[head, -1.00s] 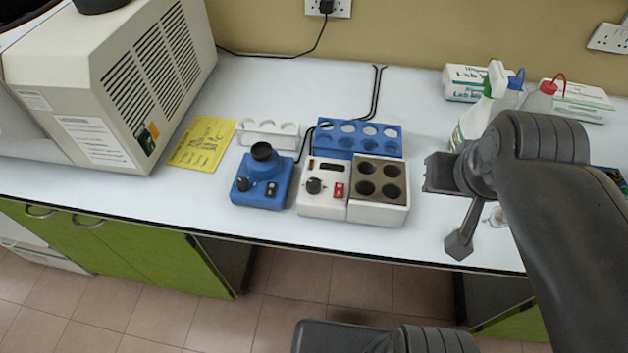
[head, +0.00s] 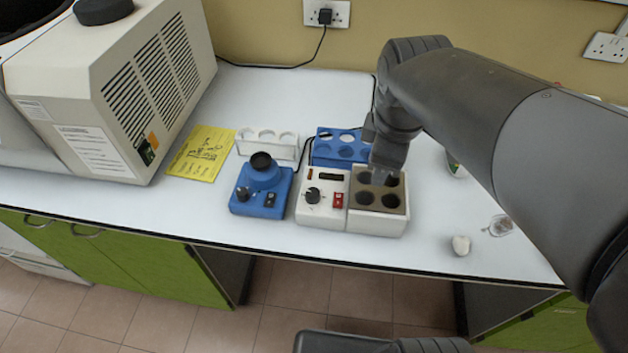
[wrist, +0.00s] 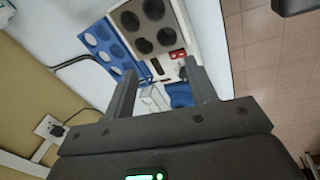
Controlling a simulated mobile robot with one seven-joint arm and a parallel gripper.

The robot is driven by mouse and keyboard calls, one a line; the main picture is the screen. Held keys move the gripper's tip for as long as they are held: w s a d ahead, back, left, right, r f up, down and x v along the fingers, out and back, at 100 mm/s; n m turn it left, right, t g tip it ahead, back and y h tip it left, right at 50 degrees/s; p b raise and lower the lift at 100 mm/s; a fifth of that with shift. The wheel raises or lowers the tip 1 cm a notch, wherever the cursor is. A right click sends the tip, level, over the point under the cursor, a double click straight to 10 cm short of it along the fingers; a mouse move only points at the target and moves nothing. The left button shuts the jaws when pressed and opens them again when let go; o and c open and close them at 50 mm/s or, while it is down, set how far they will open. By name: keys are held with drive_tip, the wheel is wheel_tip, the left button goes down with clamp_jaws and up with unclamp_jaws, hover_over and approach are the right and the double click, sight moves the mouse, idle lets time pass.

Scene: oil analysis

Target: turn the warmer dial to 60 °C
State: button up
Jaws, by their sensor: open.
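The warmer (head: 380,222) is a cream unit with a brown block of several round wells on its right side. Its black dial (head: 312,195) is at the left of its panel, beside a red switch (head: 338,200) and a dark display. The dial's setting is too small to read. My gripper (head: 387,178) is above the well block, right of the dial, apart from it and empty. The wrist view shows the two fingers of my gripper (wrist: 160,74) spread, with the dial (wrist: 183,72) near the finger on the right.
A blue mixer (head: 262,190) stands left of the warmer. A white rack (head: 267,144) and a blue rack (head: 328,150) stand behind. A yellow note (head: 201,153) lies by the large beige machine (head: 110,95). A small pale object (head: 461,245) and a glass dish (head: 499,226) lie right.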

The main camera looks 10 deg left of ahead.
drive_tip(key=w+a+f+n+g, duration=0.1)
drive_tip(key=w+a+f+n, duration=0.1)
drive_tip(key=a+n, duration=0.55)
drive_tip(key=n+g, duration=0.2)
drive_tip(key=n, duration=0.6)
approach(313, 192)
wheel_tip(313, 192, down, 9)
drive_tip(key=shift+s+f, duration=0.1)
drive_tip(key=shift+s, duration=0.05)
drive_tip(key=c, duration=1)
